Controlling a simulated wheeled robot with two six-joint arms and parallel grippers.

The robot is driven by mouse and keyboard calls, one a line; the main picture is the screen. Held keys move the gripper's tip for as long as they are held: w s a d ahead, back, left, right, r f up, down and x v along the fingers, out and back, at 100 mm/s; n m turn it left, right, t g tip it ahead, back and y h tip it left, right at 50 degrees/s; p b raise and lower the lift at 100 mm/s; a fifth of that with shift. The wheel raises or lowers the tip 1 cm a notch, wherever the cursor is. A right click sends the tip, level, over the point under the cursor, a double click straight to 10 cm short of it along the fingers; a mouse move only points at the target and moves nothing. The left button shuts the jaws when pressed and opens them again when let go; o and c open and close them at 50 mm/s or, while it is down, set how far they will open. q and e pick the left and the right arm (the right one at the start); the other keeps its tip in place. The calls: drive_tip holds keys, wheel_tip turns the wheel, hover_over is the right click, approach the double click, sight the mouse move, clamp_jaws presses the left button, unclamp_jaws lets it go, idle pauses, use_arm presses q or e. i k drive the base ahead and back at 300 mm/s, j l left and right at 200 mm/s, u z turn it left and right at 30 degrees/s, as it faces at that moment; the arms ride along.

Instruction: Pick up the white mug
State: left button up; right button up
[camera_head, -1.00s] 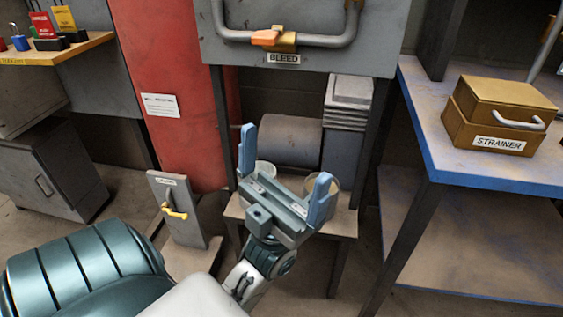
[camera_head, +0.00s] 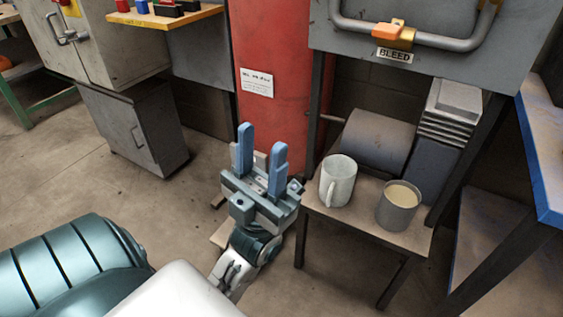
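The white mug (camera_head: 338,182) stands upright on a small low table (camera_head: 345,222), near its left edge. A grey cup (camera_head: 397,207) with pale contents stands to its right on the same table. My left gripper (camera_head: 261,153) is open and empty, with its two blue fingers pointing up in the picture. It is to the left of the table and apart from the mug. My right gripper is not in view.
A red column (camera_head: 268,110) stands behind my gripper. A grey panel (camera_head: 440,50) marked BLEED, with a pipe handle, hangs above the table. A grey cylinder (camera_head: 375,142) lies behind the mug. A blue-edged bench (camera_head: 545,160) is at the right. Floor at left is open.

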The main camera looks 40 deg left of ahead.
sight(339, 171)
drive_tip(key=u, duration=0.8)
drive_tip(key=j+u, duration=0.3)
drive_tip(key=j, duration=0.15)
drive_tip(key=j+u, duration=0.25)
drive_tip(key=j, duration=0.25)
